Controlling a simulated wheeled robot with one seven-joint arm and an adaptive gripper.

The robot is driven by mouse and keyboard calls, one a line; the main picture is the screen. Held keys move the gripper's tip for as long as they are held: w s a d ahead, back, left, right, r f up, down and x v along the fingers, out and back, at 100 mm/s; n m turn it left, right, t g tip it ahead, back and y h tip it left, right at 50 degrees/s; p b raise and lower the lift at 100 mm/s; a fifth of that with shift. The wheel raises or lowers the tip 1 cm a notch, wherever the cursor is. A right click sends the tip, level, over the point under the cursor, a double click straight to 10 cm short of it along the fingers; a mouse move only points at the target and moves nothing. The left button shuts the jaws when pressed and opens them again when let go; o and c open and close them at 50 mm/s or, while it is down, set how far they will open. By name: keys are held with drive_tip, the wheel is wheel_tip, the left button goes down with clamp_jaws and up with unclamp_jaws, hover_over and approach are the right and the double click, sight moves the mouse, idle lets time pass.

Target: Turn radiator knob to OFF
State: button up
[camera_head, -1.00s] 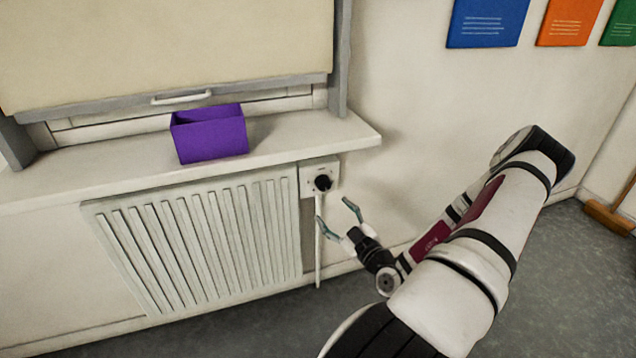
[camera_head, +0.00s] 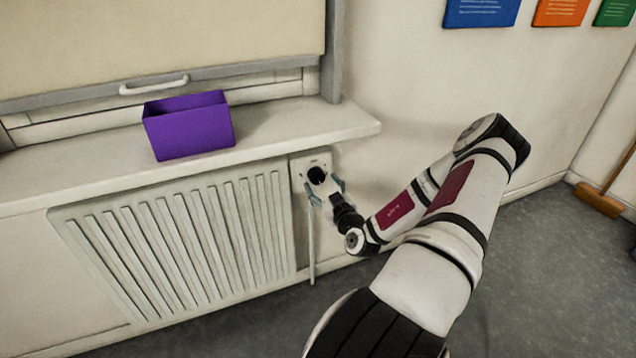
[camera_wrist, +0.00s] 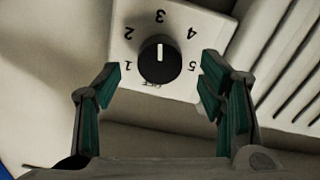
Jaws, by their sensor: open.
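The radiator knob (camera_head: 316,175) is a round black dial on a white plate (camera_wrist: 128,40) at the radiator's upper right corner. In the wrist view the knob (camera_wrist: 159,62) has a white line pointing up the picture, toward the 3. The numbers 1 to 5 run around it, and the OFF mark (camera_wrist: 154,85) is below the knob, opposite the 3. My gripper (camera_head: 323,190) is open at the knob. In the wrist view its fingers (camera_wrist: 160,78) stand on either side of the knob, with gaps visible.
The ribbed white radiator (camera_head: 180,245) is left of the knob, under a protruding window sill (camera_head: 350,125). A purple box (camera_head: 190,132) stands on the sill. A thin pipe (camera_head: 311,250) runs down below the knob.

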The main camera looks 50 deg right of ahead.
sight(319, 179)
drive_tip(key=shift+b+x, duration=0.3)
drive_tip(key=shift+x, duration=1.45)
drive_tip(key=c, duration=1.2)
drive_tip(key=shift+o, duration=0.2)
